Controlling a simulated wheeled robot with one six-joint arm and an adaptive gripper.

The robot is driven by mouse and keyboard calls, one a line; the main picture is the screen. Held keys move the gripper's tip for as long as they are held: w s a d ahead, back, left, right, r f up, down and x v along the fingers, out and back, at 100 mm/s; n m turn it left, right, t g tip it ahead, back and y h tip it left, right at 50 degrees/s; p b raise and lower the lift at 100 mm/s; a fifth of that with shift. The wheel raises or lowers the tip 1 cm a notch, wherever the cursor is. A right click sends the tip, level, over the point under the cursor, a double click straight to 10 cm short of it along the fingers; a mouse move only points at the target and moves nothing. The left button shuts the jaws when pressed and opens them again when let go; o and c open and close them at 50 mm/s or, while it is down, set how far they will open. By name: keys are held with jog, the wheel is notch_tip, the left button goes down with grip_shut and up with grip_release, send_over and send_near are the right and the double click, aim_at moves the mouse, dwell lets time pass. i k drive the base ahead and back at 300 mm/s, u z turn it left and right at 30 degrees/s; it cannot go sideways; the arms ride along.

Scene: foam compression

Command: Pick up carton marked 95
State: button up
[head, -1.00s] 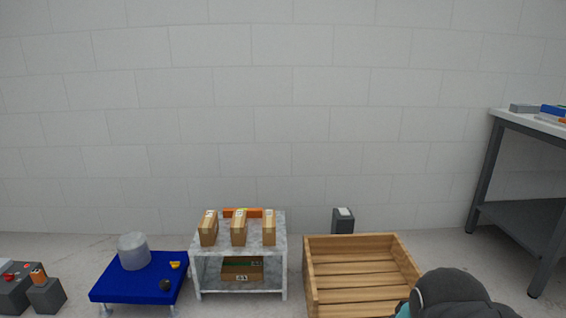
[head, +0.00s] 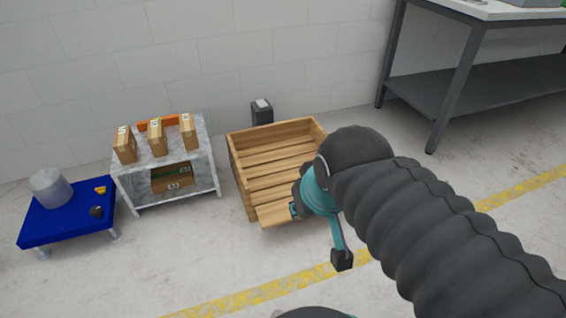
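Three upright brown cartons stand in a row on top of a marble-look shelf unit (head: 212,182): left carton (head: 124,146), middle carton (head: 157,138) and right carton (head: 188,132). The labels are too small to read surely, so I cannot tell which is marked 95. My gripper (head: 318,236), teal with dark tips, is to the right of the shelf, over the front of the wooden crate in the picture. Its fingers are spread and hold nothing visible.
The wooden crate (head: 239,167) looks empty. A dark bin (head: 262,114) stands behind it. A blue low table (head: 40,232) with a grey cylinder is at left. A grey workbench (head: 462,92) is at right. Floor in front is clear, with yellow lines.

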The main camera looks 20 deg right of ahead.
aim_at(189, 133)
jog(key=z, duration=0.15)
jog(key=k, duration=0.45)
jog(key=u, duration=1.3)
jog(key=i, duration=0.7)
jog(key=u, duration=0.6)
jog(key=i, duration=0.8)
jog(key=z, duration=0.95)
jog(key=i, duration=0.75)
jog(key=z, duration=0.8)
